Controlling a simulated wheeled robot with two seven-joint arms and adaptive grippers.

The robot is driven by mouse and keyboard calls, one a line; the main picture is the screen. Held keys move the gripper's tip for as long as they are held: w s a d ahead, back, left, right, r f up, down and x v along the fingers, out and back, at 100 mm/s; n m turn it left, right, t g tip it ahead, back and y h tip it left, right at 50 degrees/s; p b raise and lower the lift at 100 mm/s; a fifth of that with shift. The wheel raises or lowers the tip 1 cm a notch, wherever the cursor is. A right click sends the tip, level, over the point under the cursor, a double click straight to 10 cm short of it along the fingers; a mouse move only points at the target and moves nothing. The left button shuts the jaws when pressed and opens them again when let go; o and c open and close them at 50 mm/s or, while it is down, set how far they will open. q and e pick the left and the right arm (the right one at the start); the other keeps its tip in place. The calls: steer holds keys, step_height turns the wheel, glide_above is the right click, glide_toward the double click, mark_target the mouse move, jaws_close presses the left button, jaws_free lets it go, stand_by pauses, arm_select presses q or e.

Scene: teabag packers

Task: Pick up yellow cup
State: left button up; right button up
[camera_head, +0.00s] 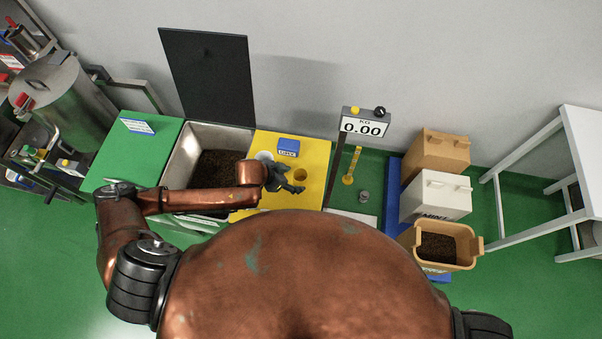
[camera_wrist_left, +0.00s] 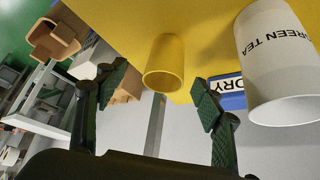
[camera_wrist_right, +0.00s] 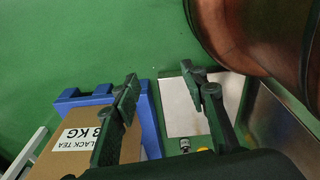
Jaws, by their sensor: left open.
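The yellow cup (camera_head: 300,175) stands on the yellow tabletop (camera_head: 318,150). My left gripper (camera_head: 286,186) is just beside the cup, on its near left side in the head view. In the left wrist view the yellow cup (camera_wrist_left: 164,62) shows upside down, ahead of and between the spread fingers of my left gripper (camera_wrist_left: 160,84), which look empty. A gap shows between the fingers and the cup. My right gripper (camera_wrist_right: 160,84) shows only in the right wrist view, with its fingers apart and nothing between them.
A steel bin of dark tea (camera_head: 218,165) is at left.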

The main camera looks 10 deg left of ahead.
mark_target(300, 178)
arm_select(q)
steer(key=x, duration=0.2)
steer(key=shift+w+f, duration=0.2)
steer(key=shift+f, duration=0.1)
steer(key=x, duration=0.3)
steer(key=shift+w+f, duration=0.1)
steer(key=shift+w, duration=0.3)
steer(key=shift+w+d+f, duration=0.1)
steer(key=shift+w+f, duration=0.05)
steer(key=shift+f, duration=0.35)
steer(key=c, duration=1.1)
arm_select(e)
steer(key=shift+s+a, duration=0.1)
steer(key=shift+s, duration=0.9)
